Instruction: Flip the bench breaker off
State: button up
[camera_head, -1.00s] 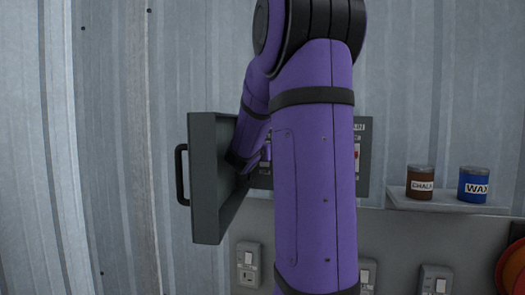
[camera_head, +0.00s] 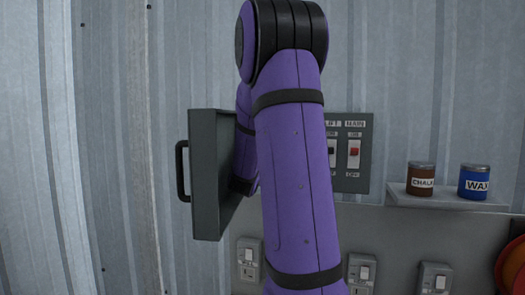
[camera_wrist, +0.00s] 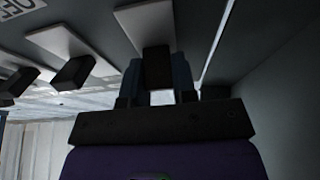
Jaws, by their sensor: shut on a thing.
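The breaker panel (camera_head: 365,178) is on the wall, with its grey door (camera_head: 206,180) swung open at the left. Its lift switch (camera_head: 332,150) has a dark lever, and its main switch (camera_head: 353,152) has a red one. The part of the panel left of these is hidden behind my arm. In the wrist view, my gripper (camera_wrist: 158,76) is shut on a dark breaker lever (camera_wrist: 158,55) on a pale plate, with a finger on each side. This lever's label is out of view. Other dark levers (camera_wrist: 72,73) sit to the left.
The door's black handle (camera_head: 181,172) sticks out at the left. A small shelf (camera_head: 440,200) at the right holds a chalk tin (camera_head: 421,177) and a wax tin (camera_head: 473,182). Outlets and switches (camera_head: 248,258) line the wall below.

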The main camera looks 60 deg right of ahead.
jog(key=o, duration=0.9)
jog(key=shift+r, duration=0.25)
jog(key=r, duration=0.3)
jog(key=shift+s+a+r, duration=0.15)
jog(key=shift+s+a, duration=0.05)
jog(key=shift+s, duration=0.05)
jog(key=s+a, duration=0.3)
jog(key=s, duration=0.1)
jog(key=s+a, duration=0.3)
jog(key=s+a+r, duration=0.1)
jog(key=s+a, duration=0.3)
jog(key=shift+s+r, duration=0.1)
jog(key=shift+s, duration=0.25)
